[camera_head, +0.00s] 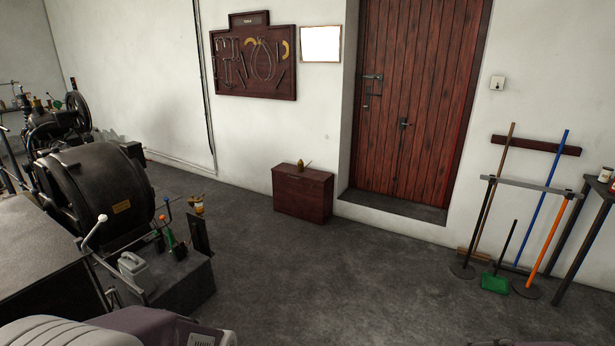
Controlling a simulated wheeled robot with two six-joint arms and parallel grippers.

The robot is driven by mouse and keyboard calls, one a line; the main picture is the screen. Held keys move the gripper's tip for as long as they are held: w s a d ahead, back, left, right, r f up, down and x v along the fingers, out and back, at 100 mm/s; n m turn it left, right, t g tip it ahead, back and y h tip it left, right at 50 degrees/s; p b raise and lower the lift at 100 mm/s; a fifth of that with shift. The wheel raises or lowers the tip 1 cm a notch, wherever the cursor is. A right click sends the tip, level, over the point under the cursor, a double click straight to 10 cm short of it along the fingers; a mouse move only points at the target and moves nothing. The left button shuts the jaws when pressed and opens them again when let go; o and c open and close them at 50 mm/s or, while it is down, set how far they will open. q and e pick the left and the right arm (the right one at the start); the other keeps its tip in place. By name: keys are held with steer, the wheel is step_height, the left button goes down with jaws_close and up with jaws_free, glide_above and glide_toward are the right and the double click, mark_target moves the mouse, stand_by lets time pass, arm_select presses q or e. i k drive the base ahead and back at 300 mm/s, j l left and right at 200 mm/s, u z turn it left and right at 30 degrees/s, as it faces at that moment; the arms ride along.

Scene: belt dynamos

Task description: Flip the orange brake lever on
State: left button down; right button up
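A small orange-tipped lever (162,218) stands among short handles on the dark machine base at left, beside the black drum machine (97,193). It looks roughly upright, but it is too small to tell its on or off position. A green handle (170,239) is just below and right of it. A lever with a white knob (95,231) leans up to the left.
A red-brown cabinet (302,192) is by the wall. Brooms and a green dustpan (495,283) lean at right near a dark table (598,190). The middle floor is clear.

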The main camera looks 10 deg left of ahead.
mark_target(163, 217)
steer(key=i+l+z, duration=0.2)
steer(key=i, duration=1.15)
steer(key=i+j+u, duration=0.2)
steer(key=i+u, duration=1.1)
steer(key=i+j, duration=0.35)
steer(key=i, duration=0.2)
steer(key=i+j+u, duration=0.1)
steer(key=i+j, duration=0.25)
steer(key=i, duration=0.2)
